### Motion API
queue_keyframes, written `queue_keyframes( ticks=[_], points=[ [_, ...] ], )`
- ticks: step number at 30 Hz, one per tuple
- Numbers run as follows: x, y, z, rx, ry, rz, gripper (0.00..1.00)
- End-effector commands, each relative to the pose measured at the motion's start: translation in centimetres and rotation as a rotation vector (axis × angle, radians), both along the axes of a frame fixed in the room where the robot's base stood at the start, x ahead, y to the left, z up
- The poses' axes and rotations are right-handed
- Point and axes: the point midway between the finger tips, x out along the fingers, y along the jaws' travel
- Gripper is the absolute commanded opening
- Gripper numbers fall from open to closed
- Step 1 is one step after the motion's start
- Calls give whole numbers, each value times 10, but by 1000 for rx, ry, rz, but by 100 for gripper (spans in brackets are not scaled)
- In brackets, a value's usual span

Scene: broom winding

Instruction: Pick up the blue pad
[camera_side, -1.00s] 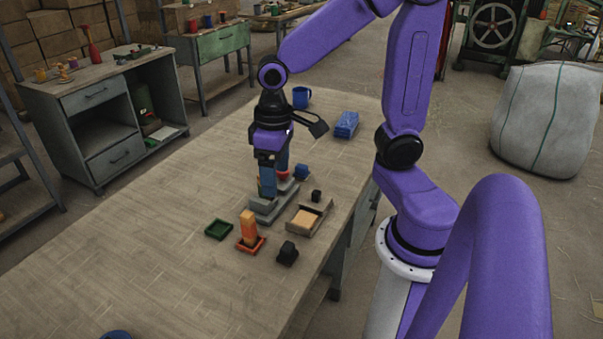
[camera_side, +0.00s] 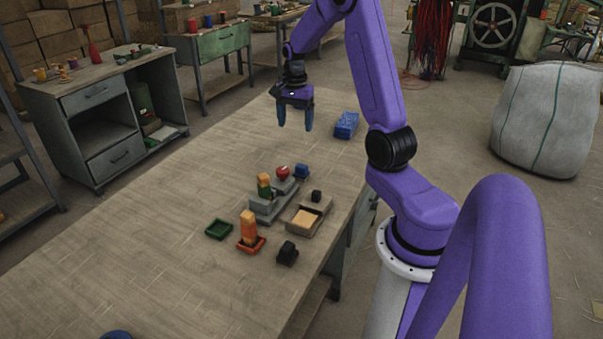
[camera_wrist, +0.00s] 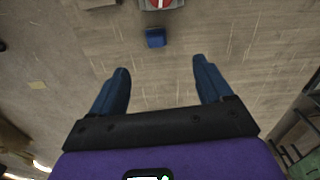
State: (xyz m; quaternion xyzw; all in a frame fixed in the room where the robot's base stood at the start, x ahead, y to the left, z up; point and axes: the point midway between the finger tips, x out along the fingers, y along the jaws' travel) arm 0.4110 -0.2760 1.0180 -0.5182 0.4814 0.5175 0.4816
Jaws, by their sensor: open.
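Two blue things could be the blue pad, and I cannot tell which it is. A small blue block (camera_side: 302,171) sits beside the grey fixture on the table; in the wrist view the small blue block (camera_wrist: 155,38) shows ahead of the fingertips. A larger, flat blue block (camera_side: 346,124) lies near the table's far right edge. My gripper (camera_side: 296,129) is open and empty, raised over the far part of the table, left of the larger block. Its spread fingers also show in the wrist view (camera_wrist: 161,67).
The grey fixture (camera_side: 262,210) holds a green-and-orange block (camera_side: 265,186) and a red piece (camera_side: 283,172). Nearby are a green tray (camera_side: 219,229), an orange block (camera_side: 249,225) in a red tray, a black block (camera_side: 287,253) and a box (camera_side: 304,220).

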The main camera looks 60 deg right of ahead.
Motion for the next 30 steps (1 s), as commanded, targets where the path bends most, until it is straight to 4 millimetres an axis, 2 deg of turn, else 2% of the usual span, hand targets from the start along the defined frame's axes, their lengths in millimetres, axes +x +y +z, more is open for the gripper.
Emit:
queue_keyframes(
  ticks=[3, 7, 21, 25, 30],
  points=[
    [-4, -14, -4, 1, 1, -63, 79],
    [-6, -17, -15, 3, 4, -78, 79],
    [-7, -16, -101, 4, 5, -74, 79],
    [-6, -16, -117, 3, 4, -73, 79],
    [-6, -17, -126, 1, 1, -74, 79]
  ],
)
